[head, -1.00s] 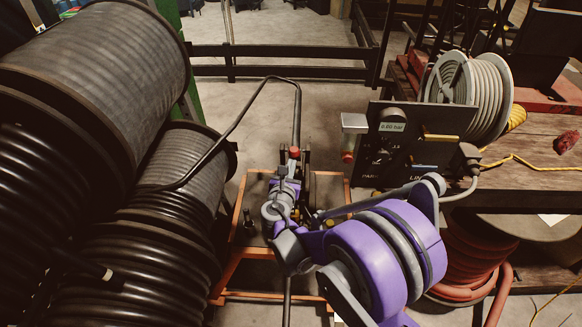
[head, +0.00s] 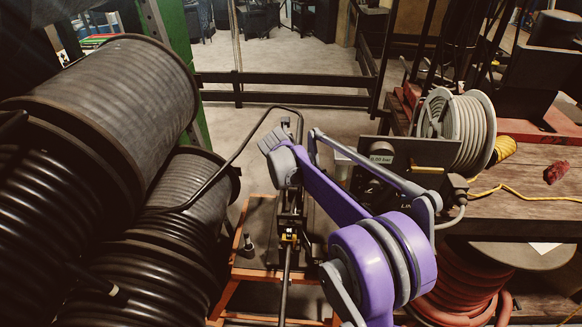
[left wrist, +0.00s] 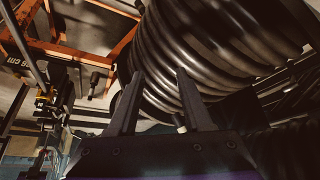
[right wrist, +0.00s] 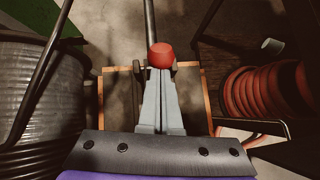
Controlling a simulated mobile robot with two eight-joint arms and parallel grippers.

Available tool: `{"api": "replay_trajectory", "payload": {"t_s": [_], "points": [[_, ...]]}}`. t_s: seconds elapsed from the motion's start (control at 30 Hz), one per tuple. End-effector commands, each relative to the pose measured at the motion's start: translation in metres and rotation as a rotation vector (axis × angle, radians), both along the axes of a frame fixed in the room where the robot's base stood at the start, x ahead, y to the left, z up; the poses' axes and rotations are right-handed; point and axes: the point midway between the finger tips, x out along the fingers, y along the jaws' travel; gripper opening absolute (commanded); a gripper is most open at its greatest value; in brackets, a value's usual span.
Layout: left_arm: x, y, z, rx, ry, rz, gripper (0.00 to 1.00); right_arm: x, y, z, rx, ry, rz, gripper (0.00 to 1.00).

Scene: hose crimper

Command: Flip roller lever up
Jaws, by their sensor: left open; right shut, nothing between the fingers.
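A red knob (right wrist: 161,55) sits just beyond my right gripper's fingertips in the right wrist view. I cannot tell whether they touch. My right gripper (right wrist: 160,75) is shut with nothing between its fingers. In the head view the purple right arm reaches over the crimper, and its fingers and the knob are hidden. A black roller frame with a small yellow part (head: 289,237) stands on the orange-framed bench (head: 240,272). The yellow part also shows in the left wrist view (left wrist: 45,98). Which part is the roller lever is unclear. My left gripper (left wrist: 160,73) is open and empty, before black hose.
Large black hose reels (head: 110,85) fill the left side. A gauge panel (head: 385,165), a grey hose reel (head: 465,130) and a red hose coil (head: 470,280) stand on the right.

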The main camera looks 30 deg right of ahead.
Motion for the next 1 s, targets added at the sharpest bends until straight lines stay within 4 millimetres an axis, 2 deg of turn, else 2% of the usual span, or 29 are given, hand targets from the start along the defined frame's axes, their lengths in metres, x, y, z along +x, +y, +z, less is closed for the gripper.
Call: {"api": "replay_trajectory", "payload": {"t_s": [0.13, 0.4, 0.87, 1.0], "points": [[0.001, 0.0, 0.004, 0.0, -0.002, 0.0, 0.5, 0.01, -0.006, 0.005, 0.001, 0.003, -0.001, 0.0], [0.002, 0.0, 0.006, 0.0, -0.004, 0.0, 0.5, 0.018, -0.011, 0.008, 0.0, 0.001, -0.001, 0.0], [0.002, 0.0, 0.006, 0.0, -0.004, 0.0, 0.5, 0.019, -0.012, 0.008, -0.001, 0.001, -0.001, 0.0], [0.002, 0.0, 0.005, 0.0, -0.003, 0.0, 0.5, 0.016, -0.006, 0.009, -0.001, 0.0, -0.001, 0.0]]}}
